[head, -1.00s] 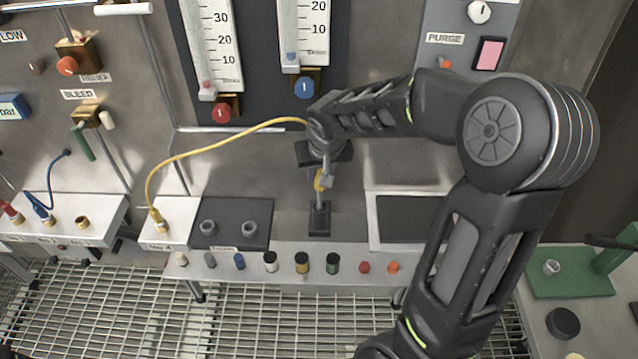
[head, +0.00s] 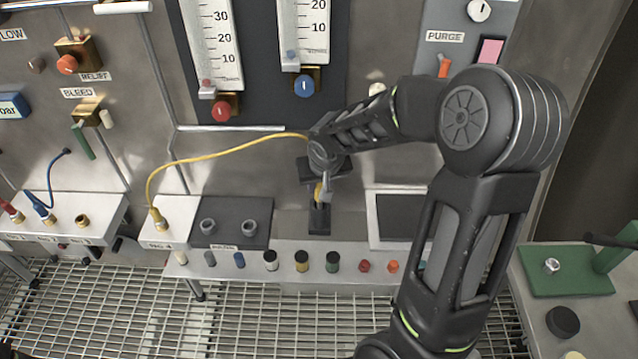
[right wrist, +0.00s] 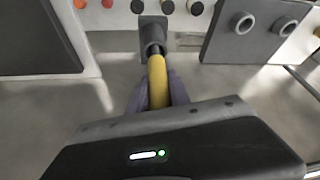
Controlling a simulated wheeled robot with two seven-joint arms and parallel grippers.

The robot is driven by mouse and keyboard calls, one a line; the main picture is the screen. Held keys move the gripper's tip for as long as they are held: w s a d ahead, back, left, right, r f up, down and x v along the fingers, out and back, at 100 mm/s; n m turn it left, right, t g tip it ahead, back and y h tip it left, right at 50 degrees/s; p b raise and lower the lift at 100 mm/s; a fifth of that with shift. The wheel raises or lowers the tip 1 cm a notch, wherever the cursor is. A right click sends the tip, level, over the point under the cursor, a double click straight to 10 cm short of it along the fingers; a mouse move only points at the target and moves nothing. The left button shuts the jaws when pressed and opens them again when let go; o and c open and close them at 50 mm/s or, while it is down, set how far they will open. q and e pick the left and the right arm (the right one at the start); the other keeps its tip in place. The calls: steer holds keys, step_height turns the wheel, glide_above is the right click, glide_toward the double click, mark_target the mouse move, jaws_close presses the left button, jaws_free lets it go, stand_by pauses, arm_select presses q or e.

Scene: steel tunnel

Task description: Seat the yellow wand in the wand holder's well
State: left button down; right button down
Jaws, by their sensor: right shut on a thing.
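My right gripper (head: 323,186) is shut on the yellow wand (right wrist: 157,80), above the wand holder. The wand points down at the dark wand holder (head: 319,220). In the right wrist view, the wand's dark tip meets the mouth of the holder (right wrist: 152,30), in line with it. I cannot tell how deep the tip sits in the well. A yellow hose (head: 230,151) runs from behind my gripper to a brass fitting on a white box at the left. My left gripper is not in view.
A dark block with two grey sockets (head: 229,223) stands left of the holder. A row of small coloured caps (head: 301,261) lines the ledge front. A dark-topped tray (head: 401,218) is to the right. Gauges and valves cover the wall behind.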

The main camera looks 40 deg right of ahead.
steer(key=shift+f, duration=0.25)
steer(key=c, duration=1.2)
jaws_free()
steer(key=shift+r, duration=0.1)
steer(key=shift+r+p, duration=0.4)
steer(key=b+v, duration=0.1)
steer(key=v, duration=1)
steer(key=shift+r, duration=0.3)
steer(key=shift+s, duration=0.15)
